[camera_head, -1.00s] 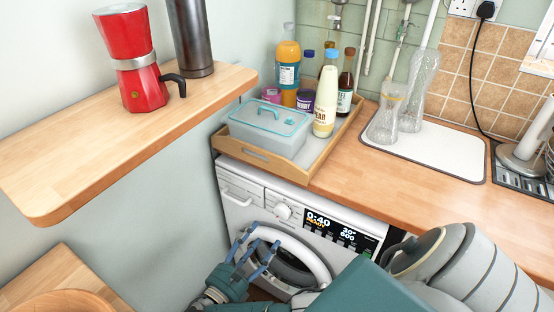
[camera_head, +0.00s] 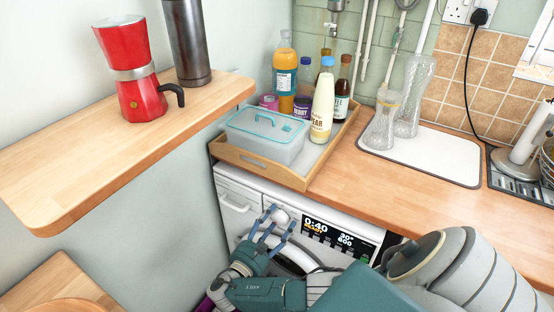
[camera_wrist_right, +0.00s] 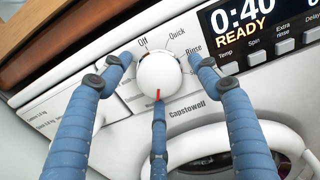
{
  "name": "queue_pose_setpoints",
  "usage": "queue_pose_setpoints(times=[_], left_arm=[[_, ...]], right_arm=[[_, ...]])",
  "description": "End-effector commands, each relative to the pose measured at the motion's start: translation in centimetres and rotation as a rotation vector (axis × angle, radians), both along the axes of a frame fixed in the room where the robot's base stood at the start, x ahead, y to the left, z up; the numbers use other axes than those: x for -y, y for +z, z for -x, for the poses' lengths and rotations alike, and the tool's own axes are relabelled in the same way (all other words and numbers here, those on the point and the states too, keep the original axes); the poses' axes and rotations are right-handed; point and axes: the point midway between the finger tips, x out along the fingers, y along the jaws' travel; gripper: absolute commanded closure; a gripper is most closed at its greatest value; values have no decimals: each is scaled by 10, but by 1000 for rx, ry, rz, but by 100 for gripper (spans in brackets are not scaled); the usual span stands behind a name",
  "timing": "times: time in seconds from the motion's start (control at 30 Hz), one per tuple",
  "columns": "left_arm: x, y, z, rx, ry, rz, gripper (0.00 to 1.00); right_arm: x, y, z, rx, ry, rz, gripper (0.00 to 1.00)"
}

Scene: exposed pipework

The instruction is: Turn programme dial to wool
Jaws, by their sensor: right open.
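The programme dial (camera_wrist_right: 163,80) is a round white knob with a red pointer mark, on the white washing machine's front panel. In the right wrist view its red mark points down the picture. Labels such as Off, Quick and Rinse ring it; I cannot make out a wool label. The dial shows small in the head view (camera_head: 279,217), left of the display (camera_head: 340,240). My right gripper (camera_head: 272,222) is open, its blue fingers spread around the dial, two above and one below (camera_wrist_right: 160,95). I cannot tell if they touch it. My left gripper is not in view.
The washing machine (camera_head: 238,200) stands under a wooden worktop (camera_head: 400,195). A wooden tray (camera_head: 255,167) with bottles and a lidded box sits above the dial. A wooden shelf (camera_head: 120,150) juts out at left, holding a red moka pot (camera_head: 138,80).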

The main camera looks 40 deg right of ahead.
Motion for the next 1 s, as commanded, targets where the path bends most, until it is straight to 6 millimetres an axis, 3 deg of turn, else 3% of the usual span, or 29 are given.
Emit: queue_pose_setpoints(times=[0.13, 0.33, 0.47, 0.7, 1.0], left_arm=[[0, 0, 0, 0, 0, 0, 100], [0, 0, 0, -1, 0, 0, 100], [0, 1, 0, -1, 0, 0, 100], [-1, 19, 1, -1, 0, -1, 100], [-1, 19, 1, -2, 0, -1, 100]], right_arm=[[0, 0, 0, 0, 0, 0, 42], [0, 0, 0, 0, 0, 0, 82], [0, 0, 0, -7, 0, 1, 83], [0, 2, 1, -168, -2, 47, 83], [0, -2, 1, -211, 0, 58, 83]])
